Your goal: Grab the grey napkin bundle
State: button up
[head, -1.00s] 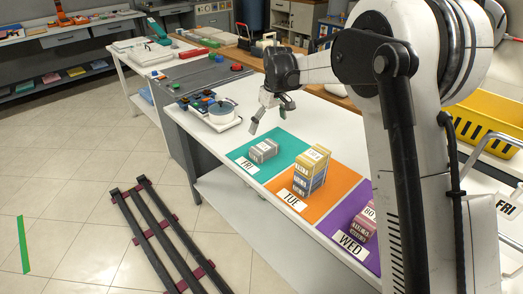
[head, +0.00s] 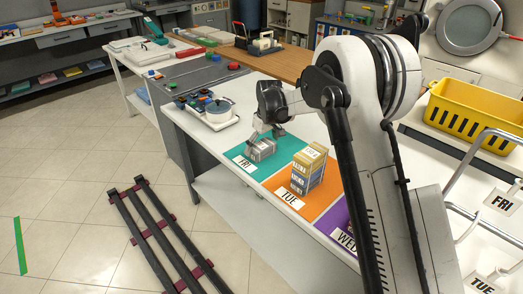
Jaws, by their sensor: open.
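The grey napkin bundle (head: 262,150) lies on the teal FRI mat (head: 283,161) on the white table. My gripper (head: 264,138) is directly over it, pointing down, with its fingers at the bundle's upper left and upper right sides. The jaws are open. The fingers partly cover the bundle, and I cannot tell whether they touch it.
A stack of yellow and blue-grey bundles (head: 308,170) stands on the orange TUE mat (head: 327,196), close to the right. A purple WED mat (head: 338,232) is partly hidden behind my arm. A yellow basket (head: 475,116) is at the right.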

jog(key=shift+f, duration=0.8)
jog(key=c, duration=1)
jog(key=shift+r, duration=0.1)
